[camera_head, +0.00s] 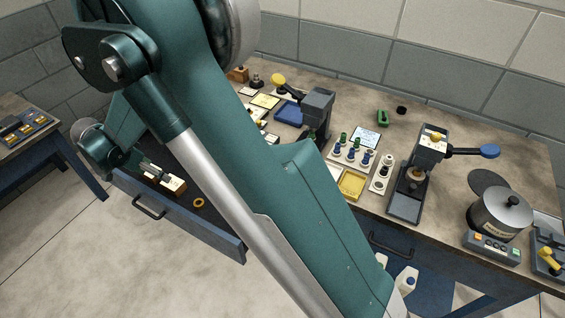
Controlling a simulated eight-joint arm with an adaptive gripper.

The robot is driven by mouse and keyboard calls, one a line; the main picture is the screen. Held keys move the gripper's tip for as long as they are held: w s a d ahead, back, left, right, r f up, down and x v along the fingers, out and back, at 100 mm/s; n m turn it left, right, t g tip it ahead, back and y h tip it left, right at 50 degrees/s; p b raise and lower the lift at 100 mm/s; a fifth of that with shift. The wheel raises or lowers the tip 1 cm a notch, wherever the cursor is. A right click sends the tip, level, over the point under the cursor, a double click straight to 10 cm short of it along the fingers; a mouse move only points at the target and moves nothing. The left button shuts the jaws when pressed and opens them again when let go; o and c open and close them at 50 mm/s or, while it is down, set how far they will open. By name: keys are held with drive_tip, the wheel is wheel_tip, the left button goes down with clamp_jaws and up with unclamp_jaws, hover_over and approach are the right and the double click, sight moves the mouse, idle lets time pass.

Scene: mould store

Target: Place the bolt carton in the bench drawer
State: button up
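The bench drawer (178,229) is pulled out at the left of the bench, with its handle on the front face. A small brown and whitish box (178,187), which looks like the bolt carton, is inside the drawer outline near its left end. My gripper (160,176) reaches in from the left, and its dark fingers overlap the box. The fingers are small and partly merge with the box, so I cannot tell whether they grip it or whether it rests on the drawer floor. My own arm hides the drawer's right rear part.
A yellow ring (199,202) lies in the drawer, right of the box. The bench top (440,120) carries presses, a yellow tray (352,184), small bottles and a round metal pot (499,214). Another bench (40,135) stands at far left. Open floor (90,250) lies in front.

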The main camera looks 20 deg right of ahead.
drive_tip(key=s+d+r+n+y, duration=0.1)
drive_tip(key=s+d+r, duration=0.2)
drive_tip(key=d+r, duration=0.5)
drive_tip(key=s+d+r+n, duration=0.25)
drive_tip(key=d+r, duration=0.25)
drive_tip(key=d, duration=0.6)
drive_tip(key=s+d+r+n+y, duration=0.1)
drive_tip(key=s+d+r, duration=0.2)
drive_tip(key=d+r, duration=0.5)
drive_tip(key=s+d+n+t+y, duration=0.1)
drive_tip(key=s+d+n+t, duration=0.3)
drive_tip(key=s+d, duration=1.6)
drive_tip(key=s, duration=0.3)
drive_tip(key=shift+s+d+r, duration=0.15)
drive_tip(key=shift+d, duration=0.1)
drive_tip(key=shift+o, duration=0.2)
drive_tip(key=shift+n, duration=0.25)
